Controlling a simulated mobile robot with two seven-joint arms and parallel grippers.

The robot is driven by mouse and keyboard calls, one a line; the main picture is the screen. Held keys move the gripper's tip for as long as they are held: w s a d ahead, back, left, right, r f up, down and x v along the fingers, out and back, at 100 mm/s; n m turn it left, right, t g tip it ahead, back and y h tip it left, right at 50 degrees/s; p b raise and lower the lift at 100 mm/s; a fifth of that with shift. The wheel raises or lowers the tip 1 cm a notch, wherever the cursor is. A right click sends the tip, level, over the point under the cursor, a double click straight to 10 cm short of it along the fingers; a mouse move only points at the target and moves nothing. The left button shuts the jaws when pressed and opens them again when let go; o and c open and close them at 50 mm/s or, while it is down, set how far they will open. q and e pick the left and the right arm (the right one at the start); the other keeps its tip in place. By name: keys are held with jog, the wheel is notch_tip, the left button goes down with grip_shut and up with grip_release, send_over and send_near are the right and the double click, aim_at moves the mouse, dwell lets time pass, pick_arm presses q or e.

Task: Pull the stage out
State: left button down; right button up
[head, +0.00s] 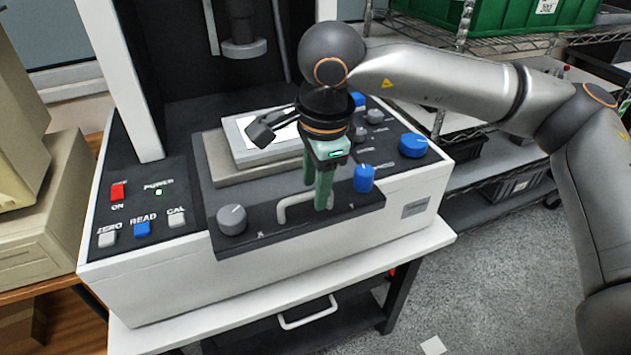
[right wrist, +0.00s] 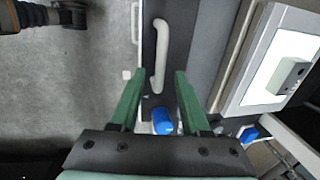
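The stage (head: 205,180) is a dark plate on the white measuring machine, bearing a grey block with a white top (head: 240,150). A pale bar handle (head: 290,208) stands at its front edge, and the handle also shows in the right wrist view (right wrist: 158,60). My right gripper (head: 318,195) points down at the right end of the handle. Its green fingers (right wrist: 155,90) are apart, with the handle in line with the gap between them; whether they touch it I cannot tell.
A grey knob (head: 232,219) and a blue knob (head: 365,178) flank the handle. Buttons (head: 142,229) are at the machine's left. The machine's column (head: 127,70) and probe (head: 244,47) stand behind. A wire shelf with a green crate (head: 500,18) is at right. Space before the machine is open.

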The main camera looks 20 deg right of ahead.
notch_tip(320, 180, up, 12)
jog(key=s, duration=0.2)
jog(key=shift+s+r, duration=0.15)
jog(key=shift+s, duration=0.1)
dwell(0.4)
